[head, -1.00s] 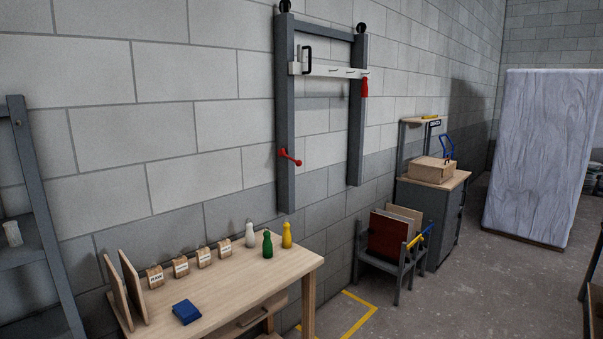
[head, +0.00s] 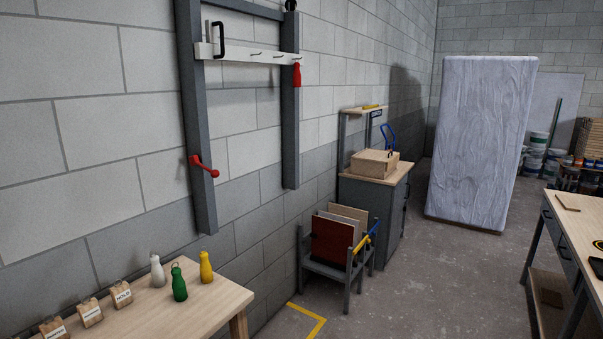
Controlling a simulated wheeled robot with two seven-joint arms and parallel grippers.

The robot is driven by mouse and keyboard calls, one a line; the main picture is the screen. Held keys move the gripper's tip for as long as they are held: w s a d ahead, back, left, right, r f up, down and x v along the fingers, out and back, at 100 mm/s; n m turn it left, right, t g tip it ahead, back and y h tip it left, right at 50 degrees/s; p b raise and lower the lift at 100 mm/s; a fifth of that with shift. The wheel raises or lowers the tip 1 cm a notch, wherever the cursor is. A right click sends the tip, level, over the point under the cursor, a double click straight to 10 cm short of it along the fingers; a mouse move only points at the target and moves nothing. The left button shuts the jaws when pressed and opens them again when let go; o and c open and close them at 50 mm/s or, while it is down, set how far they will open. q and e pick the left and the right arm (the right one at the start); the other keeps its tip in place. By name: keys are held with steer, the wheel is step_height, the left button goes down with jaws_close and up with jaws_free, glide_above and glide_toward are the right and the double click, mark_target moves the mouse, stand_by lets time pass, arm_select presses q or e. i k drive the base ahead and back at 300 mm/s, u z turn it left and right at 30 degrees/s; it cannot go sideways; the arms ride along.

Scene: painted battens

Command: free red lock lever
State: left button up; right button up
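The red lock lever (head: 205,167) is mounted on the left post of a grey wall frame (head: 197,120). Its knob end points right and slightly down. A white rail (head: 240,53) with several hooks and a black handle (head: 218,40) crosses the frame above the lever. A red tag-like piece (head: 297,74) hangs at the rail's right end. Neither of my grippers shows in the head view.
A wooden table (head: 215,305) with white, green and yellow bottles and labelled blocks stands below left. A rack of panels (head: 333,238) and a grey cabinet (head: 372,215) stand along the wall. A wrapped slab (head: 480,140) stands farther back. Floor in the middle is clear.

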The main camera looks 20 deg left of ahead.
mark_target(194, 160)
steer(key=z, duration=0.2)
steer(key=i, duration=2)
steer(key=u, duration=1)
steer(key=i, duration=1.25)
steer(key=u, duration=1.25)
